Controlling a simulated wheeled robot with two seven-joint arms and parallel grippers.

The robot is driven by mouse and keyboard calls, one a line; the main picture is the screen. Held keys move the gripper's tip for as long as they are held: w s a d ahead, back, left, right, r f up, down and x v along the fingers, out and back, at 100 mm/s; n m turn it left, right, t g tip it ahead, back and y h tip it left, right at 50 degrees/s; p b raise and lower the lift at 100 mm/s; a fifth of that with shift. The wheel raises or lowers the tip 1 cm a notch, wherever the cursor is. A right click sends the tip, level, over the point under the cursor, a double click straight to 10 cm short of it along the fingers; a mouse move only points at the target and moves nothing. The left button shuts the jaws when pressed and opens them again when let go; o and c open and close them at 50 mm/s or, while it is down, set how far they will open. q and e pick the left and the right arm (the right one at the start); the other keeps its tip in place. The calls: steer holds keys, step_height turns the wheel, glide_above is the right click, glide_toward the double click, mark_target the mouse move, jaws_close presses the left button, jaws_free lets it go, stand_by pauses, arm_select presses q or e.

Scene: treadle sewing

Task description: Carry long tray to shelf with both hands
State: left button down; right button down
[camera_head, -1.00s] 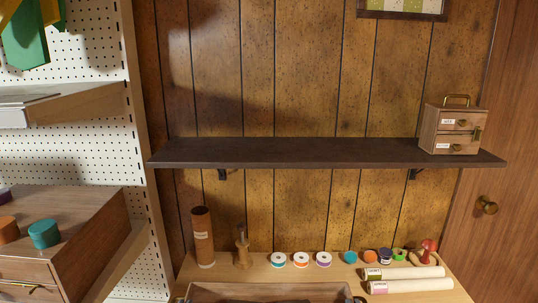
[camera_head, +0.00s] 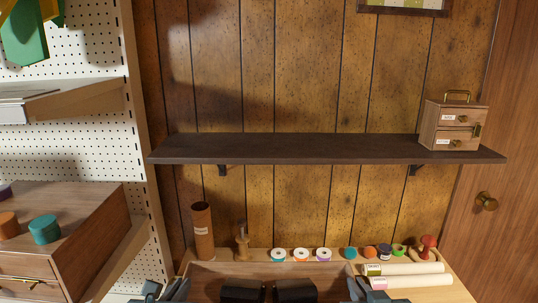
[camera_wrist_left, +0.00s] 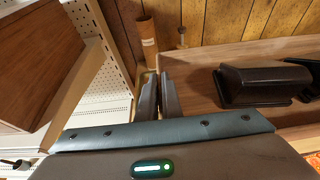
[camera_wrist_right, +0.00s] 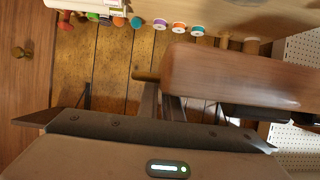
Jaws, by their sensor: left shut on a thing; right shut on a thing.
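The long wooden tray (camera_head: 230,271) is at the bottom of the head view, in front of the table. Two dark objects (camera_head: 243,291) lie in it; one also shows in the left wrist view (camera_wrist_left: 262,85). My left gripper (camera_head: 168,290) is shut on the tray's left end, and in the left wrist view its fingers (camera_wrist_left: 159,95) meet the tray edge. My right gripper (camera_head: 372,290) is shut on the right end; its fingers (camera_wrist_right: 165,100) are by a handle (camera_wrist_right: 146,76). The dark wall shelf (camera_head: 300,148) is higher and farther back.
A small drawer box (camera_head: 450,136) stands on the shelf's right end; the rest of the shelf top is clear. A brown tube (camera_head: 203,235), a wooden stand (camera_head: 241,243) and several spools (camera_head: 301,254) stand on the table. A pegboard rack (camera_head: 90,145) is at the left.

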arm_select(q)
steer(key=shift+w+r, duration=0.1)
steer(key=shift+r, duration=0.2)
arm_select(e)
steer(key=shift+r, duration=0.3)
